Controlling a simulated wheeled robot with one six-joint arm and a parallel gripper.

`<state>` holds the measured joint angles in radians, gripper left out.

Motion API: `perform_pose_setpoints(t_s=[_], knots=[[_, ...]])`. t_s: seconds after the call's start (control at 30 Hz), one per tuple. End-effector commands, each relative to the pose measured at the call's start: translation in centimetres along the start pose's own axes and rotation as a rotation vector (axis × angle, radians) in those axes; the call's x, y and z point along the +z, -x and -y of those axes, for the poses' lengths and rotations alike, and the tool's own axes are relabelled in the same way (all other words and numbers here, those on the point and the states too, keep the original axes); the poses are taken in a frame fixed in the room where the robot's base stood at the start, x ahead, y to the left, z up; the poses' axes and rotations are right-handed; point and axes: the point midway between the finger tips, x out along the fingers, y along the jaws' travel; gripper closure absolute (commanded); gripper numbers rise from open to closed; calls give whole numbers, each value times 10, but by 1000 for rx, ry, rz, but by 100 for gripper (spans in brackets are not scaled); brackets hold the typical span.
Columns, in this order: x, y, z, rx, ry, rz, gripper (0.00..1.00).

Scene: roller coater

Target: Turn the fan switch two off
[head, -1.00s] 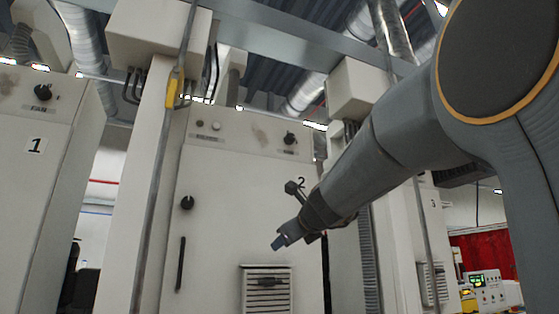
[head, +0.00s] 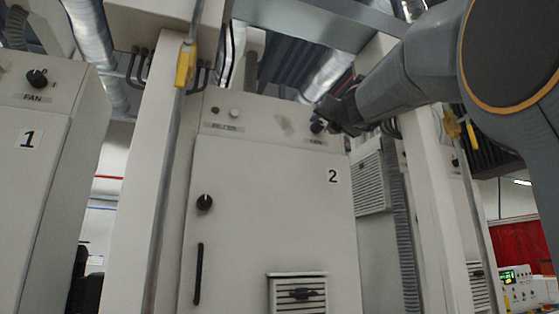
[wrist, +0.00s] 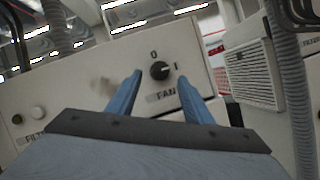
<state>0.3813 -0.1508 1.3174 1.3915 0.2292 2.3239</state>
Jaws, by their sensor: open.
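The fan switch on cabinet two is a round black knob (wrist: 160,70) with a FAN label below it and marks 0 and I around it. Its pale pointer mark appears turned right toward I. In the head view the same knob (head: 317,126) is at the upper right of cabinet two (head: 270,200), partly beside my gripper (head: 328,118). My gripper (wrist: 158,88) is open, and its two blue fingers frame the knob from left and right in the wrist view. The fingers look empty; whether they touch the knob cannot be told.
Cabinet one (head: 40,190) stands at the left with its own fan knob (head: 37,78). Cabinet two also bears a lower black knob (head: 204,202), a vertical handle (head: 198,273) and a vent (head: 298,291). A thin post with a yellow part (head: 186,64) stands in front.

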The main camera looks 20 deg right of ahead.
Motion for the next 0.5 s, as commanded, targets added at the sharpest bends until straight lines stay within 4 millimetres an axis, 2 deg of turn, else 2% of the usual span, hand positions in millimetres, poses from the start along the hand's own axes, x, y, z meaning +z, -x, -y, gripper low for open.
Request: perform_pose_setpoints(t_s=[0.03, 0.2, 0.5], knots=[[0, -9, -1, 1, -1, -2, 54], [0, -29, -1, 1, 1, -2, 54], [0, -39, 1, -2, 4, 0, 54]])
